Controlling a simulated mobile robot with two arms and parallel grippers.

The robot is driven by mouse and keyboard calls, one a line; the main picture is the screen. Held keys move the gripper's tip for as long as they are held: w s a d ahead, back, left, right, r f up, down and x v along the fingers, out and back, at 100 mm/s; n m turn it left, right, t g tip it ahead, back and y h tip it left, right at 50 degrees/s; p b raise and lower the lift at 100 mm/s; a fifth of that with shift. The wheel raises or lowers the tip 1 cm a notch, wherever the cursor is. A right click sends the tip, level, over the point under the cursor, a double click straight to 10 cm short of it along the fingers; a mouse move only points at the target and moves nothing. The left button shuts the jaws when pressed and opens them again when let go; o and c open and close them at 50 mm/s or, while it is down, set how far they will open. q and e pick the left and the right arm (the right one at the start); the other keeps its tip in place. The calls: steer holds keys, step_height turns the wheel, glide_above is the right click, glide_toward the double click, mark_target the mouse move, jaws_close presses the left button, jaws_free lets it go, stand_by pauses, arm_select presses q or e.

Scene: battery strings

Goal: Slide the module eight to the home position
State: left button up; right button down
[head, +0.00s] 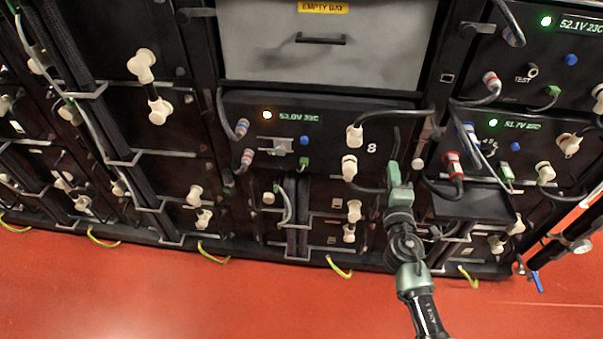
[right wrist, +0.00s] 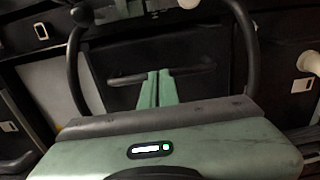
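Module eight (head: 330,127) is a black box with an "8" on its front, an amber light and a display reading about 53.0V 23C. A strip of its top face shows, so its front stands somewhat forward of the grey panel above. My right gripper (head: 393,170) is in front of its lower right part. In the right wrist view its green fingers (right wrist: 157,88) are together, with only a thin line between them. Their tips overlap a dark horizontal bar (right wrist: 190,70); I cannot tell whether they touch it. My left gripper is not in view.
A grey panel (head: 325,60) labelled as an empty bay is above. Black cables (head: 412,112) loop around the module's right side, near my gripper. More modules (head: 530,140) with cables and plugs stand at right. The red floor (head: 120,290) in front is mostly clear.

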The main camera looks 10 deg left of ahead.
mark_target(392, 158)
steer(key=shift+w+r+b, duration=0.1)
steer(key=shift+w+b, duration=0.65)
steer(key=shift+w, duration=1.65)
steer(key=shift+s, duration=0.35)
steer(key=s+p, duration=0.1)
steer(key=s, duration=0.6)
steer(key=shift+s, duration=0.2)
steer(key=shift+d+f, duration=0.1)
steer(key=shift+f, duration=0.1)
